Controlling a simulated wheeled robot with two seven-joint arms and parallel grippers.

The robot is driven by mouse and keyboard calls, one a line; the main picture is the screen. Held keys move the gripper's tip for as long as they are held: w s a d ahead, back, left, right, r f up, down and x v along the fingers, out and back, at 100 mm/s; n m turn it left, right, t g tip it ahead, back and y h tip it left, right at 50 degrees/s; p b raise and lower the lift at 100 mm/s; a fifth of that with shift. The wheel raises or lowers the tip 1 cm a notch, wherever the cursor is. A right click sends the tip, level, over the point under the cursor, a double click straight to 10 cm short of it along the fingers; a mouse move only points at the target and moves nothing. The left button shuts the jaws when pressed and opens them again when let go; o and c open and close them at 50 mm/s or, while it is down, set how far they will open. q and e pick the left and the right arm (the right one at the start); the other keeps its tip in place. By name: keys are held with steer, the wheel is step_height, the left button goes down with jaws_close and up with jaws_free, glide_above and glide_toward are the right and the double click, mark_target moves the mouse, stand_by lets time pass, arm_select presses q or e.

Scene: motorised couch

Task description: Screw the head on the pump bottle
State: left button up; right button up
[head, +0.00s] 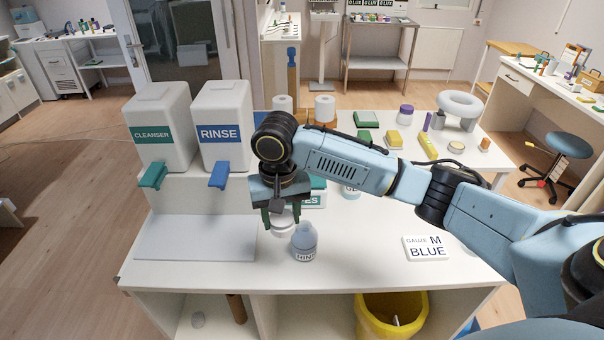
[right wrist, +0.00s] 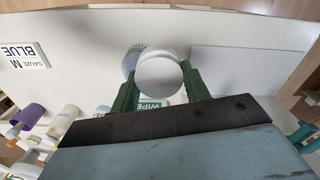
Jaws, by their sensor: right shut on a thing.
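The bottle (head: 304,243), pale blue-grey with a label partly reading RINSE, stands upright near the front of the white table. It also shows in the right wrist view (right wrist: 130,58), partly hidden behind the held piece. My right gripper (head: 282,216) points down, with its green fingers shut on a white round pump head (head: 282,227). In the right wrist view the pump head (right wrist: 160,80) sits between the fingertips. In the head view it is just left of the bottle's top and looks apart from it. My left gripper is not in view.
Large CLEANSER (head: 158,133) and RINSE (head: 221,130) dispensers stand at the back left. A pale mat (head: 195,238) lies left of the bottle. A box labelled GAUZE M BLUE (head: 427,247) lies to the right. A yellow bin (head: 391,315) is below.

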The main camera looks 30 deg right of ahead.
steer(key=w+d+r+m+p, duration=0.1)
steer(key=d+r+m+p, duration=0.1)
steer(key=p, duration=0.2)
steer(key=m+p, duration=0.4)
steer(key=p, duration=0.3)
glide_toward(305, 224)
steer(key=shift+s+a, duration=0.1)
steer(key=shift+a, duration=0.1)
steer(key=shift+d+f, duration=0.15)
steer(key=shift+f, duration=0.1)
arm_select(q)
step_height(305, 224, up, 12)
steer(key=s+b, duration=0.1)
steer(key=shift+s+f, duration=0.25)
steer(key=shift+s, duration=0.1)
arm_select(e)
steer(key=shift+f, duration=2.65)
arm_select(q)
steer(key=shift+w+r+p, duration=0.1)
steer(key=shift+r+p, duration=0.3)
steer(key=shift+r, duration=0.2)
arm_select(e)
steer(key=shift+f, duration=0.15)
steer(key=shift+f, duration=0.55)
